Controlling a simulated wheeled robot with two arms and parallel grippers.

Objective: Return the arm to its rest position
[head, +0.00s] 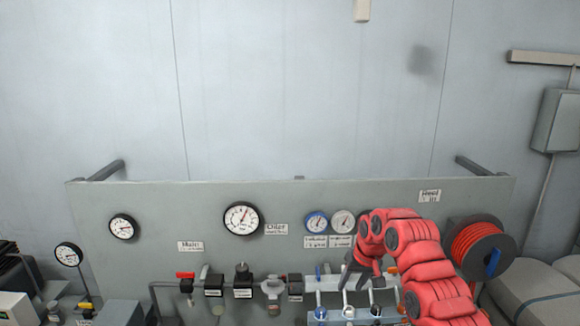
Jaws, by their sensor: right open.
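My right arm comes in from the lower right, red with dark joints. My right gripper (364,272) points down in front of the grey panel (172,218), near a white rack with small valves and handles at the panel's lower right. Its dark fingers look apart. I cannot tell whether they touch the rack, and I see nothing held between them. My left gripper is not in view.
The panel carries several round gauges, such as the large one (241,218). A red-handled valve (186,276) sits on piping at the lower left. A red hose reel (480,250) is right of my arm.

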